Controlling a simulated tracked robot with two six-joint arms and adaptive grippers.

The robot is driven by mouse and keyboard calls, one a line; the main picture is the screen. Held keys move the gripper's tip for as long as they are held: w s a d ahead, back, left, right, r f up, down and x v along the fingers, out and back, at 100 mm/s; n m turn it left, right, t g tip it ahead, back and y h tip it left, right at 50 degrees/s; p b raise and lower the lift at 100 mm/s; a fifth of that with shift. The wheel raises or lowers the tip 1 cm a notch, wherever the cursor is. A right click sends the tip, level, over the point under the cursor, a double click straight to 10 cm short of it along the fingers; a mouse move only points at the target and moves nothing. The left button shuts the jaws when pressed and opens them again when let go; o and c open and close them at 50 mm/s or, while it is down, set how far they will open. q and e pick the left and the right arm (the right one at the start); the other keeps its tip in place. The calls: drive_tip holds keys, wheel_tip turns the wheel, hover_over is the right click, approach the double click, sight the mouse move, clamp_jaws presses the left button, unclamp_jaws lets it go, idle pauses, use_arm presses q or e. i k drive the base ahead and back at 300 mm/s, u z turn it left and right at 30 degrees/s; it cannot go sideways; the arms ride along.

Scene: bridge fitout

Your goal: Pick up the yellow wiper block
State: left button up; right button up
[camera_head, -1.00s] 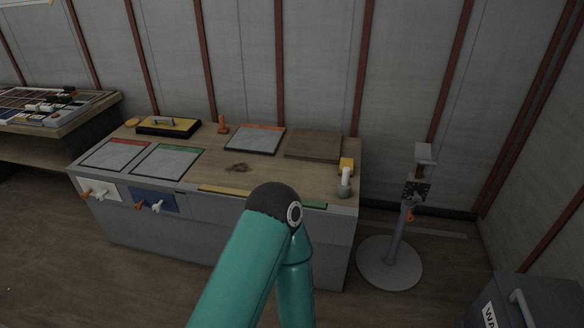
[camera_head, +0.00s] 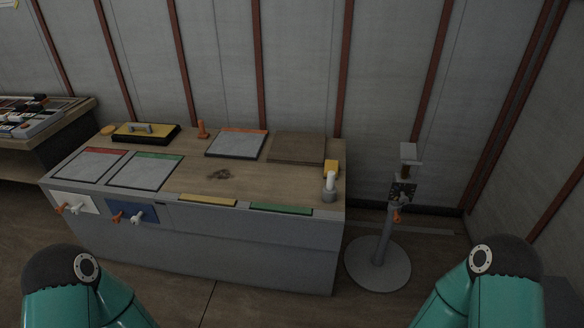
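A small yellow block (camera_head: 331,168) sits near the right end of the workbench, just behind a white-topped grey cylinder (camera_head: 329,187); it looks like the wiper block. The cylinder partly covers its lower front, and I cannot tell whether they touch. Only teal and dark links of my two arms show, at the bottom left and bottom right. Neither gripper is in view.
The workbench (camera_head: 260,178) also holds a yellow-and-black tray with a handle (camera_head: 145,133), an orange peg (camera_head: 203,130), framed panels and a brown board (camera_head: 297,147). A round-based stand (camera_head: 378,265) is at its right. Floor in front is open.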

sight(330, 165)
drive_tip(key=u, duration=0.1)
drive_tip(key=k, duration=0.55)
drive_tip(key=u, duration=0.4)
drive_tip(key=i, duration=1.6)
drive_tip(key=z, duration=0.4)
